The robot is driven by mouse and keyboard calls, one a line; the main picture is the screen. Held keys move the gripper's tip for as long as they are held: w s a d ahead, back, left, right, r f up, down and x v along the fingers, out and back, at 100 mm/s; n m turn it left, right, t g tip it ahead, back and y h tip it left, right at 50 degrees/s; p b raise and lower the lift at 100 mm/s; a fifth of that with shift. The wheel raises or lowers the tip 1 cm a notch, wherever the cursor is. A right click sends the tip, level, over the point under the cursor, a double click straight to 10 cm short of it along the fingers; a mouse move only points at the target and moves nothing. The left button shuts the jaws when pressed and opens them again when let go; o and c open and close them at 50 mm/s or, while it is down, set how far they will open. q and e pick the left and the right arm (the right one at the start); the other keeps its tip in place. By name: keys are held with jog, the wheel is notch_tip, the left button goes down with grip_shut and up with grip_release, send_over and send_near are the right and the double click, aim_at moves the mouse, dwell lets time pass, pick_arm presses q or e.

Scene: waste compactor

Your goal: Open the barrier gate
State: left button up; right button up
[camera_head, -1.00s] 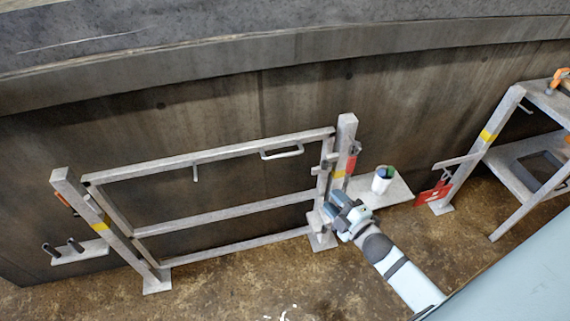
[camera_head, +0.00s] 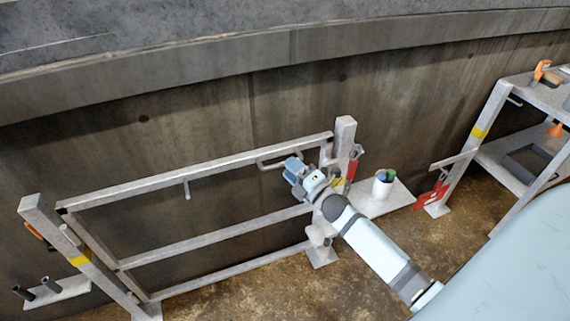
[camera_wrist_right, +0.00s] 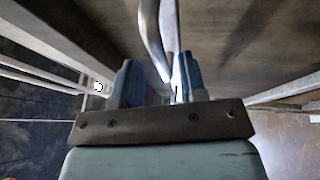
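The barrier gate (camera_head: 215,226) is a grey metal frame with several rails, standing between two posts. A pale U-shaped handle (camera_head: 268,165) is on its top rail near the right post (camera_head: 344,137). My right gripper (camera_head: 292,170) is at the right end of this handle, in front of the gate. In the right wrist view its two blue fingers (camera_wrist_right: 156,82) are apart, and the handle (camera_wrist_right: 152,35) runs down between them, nearer the right finger. Whether they touch it is unclear. My left gripper is not in view.
A white cup (camera_head: 382,184) stands on a low shelf right of the gate. A red tag (camera_head: 432,195) hangs by the rack (camera_head: 505,160) farther right. A concrete wall (camera_head: 150,140) is behind the gate. Open floor lies in front.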

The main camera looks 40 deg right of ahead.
jog(key=shift+x, duration=1.5)
jog(key=shift+c, duration=0.5)
grip_shut()
